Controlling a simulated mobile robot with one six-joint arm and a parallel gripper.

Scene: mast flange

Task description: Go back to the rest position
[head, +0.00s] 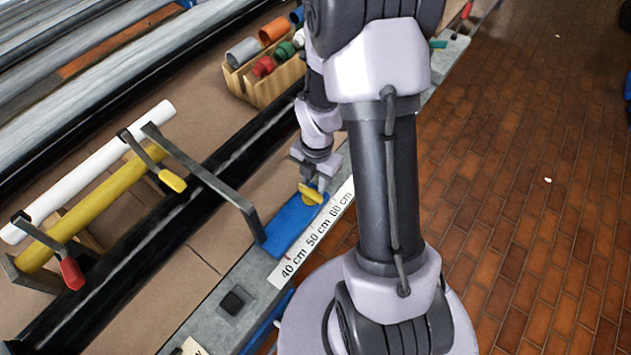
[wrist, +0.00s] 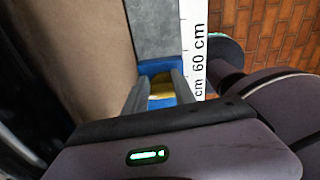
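My gripper (head: 314,180) is low over a blue mat (head: 290,228) on the grey bench edge, beside the printed length scale. A small yellow piece (head: 311,194) is at the mat's far end, just under my fingers. In the wrist view my two fingers (wrist: 161,88) stand apart, with the yellow piece (wrist: 162,90) between and below them and blue around it. The fingers look open; whether either one touches the piece is hard to see.
A white scale strip (head: 312,232) runs beside the mat. A grey bracket (head: 205,180) reaches toward the mat from the left. White and yellow tubes (head: 85,205) lie with clamps further left. A wooden box of coloured parts (head: 265,85) stands behind. The brick floor at right is clear.

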